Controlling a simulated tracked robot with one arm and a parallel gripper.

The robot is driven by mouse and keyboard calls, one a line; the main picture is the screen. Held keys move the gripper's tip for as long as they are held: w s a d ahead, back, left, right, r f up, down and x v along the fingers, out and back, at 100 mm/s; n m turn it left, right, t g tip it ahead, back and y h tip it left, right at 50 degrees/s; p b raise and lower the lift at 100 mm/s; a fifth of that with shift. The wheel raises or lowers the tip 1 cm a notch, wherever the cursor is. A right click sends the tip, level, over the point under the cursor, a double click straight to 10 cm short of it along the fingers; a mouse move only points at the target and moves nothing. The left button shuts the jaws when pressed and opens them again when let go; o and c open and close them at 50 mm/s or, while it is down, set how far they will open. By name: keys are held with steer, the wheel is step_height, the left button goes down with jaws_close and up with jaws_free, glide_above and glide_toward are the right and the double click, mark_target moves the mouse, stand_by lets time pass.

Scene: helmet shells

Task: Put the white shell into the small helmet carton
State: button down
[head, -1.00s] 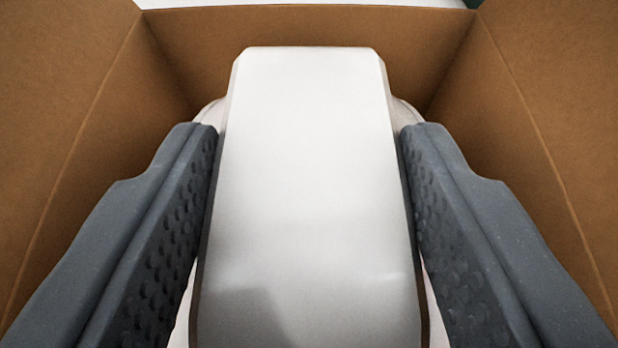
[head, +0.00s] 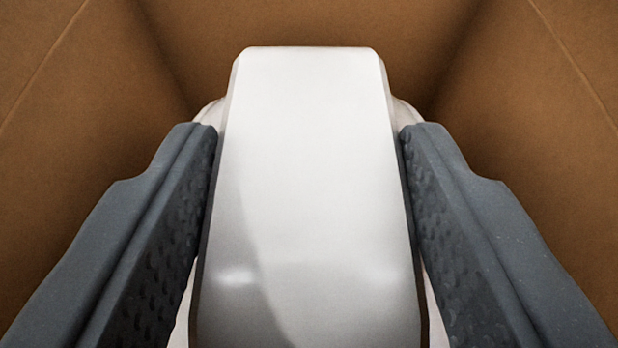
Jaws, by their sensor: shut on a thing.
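The white shell (head: 305,160) fills the middle of the head view, with a raised flat ridge facing me. My gripper (head: 308,140) is shut on it, one grey textured finger pressed along each side of the ridge. The brown carton (head: 310,22) surrounds the shell and the fingers, with its walls at the left, right and far side. The shell is inside the carton, between its walls. The carton's floor and the shell's underside are hidden, so I cannot tell whether the shell touches the floor.
The left wall (head: 60,150) and right wall (head: 560,130) of the carton stand close outside my fingers. Gaps show between fingers and walls.

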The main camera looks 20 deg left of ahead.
steer(key=shift+f+b, duration=1.3)
steer(key=shift+f, duration=0.55)
steer(key=c, duration=0.6)
jaws_free()
steer(key=shift+r, duration=0.2)
steer(key=shift+s+r+p, duration=0.25)
steer(key=shift+r+p, duration=4)
steer(key=shift+r, duration=0.85)
steer(key=shift+s+r+p, duration=0.3)
steer(key=shift+r+p, duration=3.95)
steer(key=shift+r, duration=0.9)
steer(key=shift+s+r+p, duration=0.25)
steer(key=shift+r+p, duration=4)
steer(key=shift+r, duration=0.85)
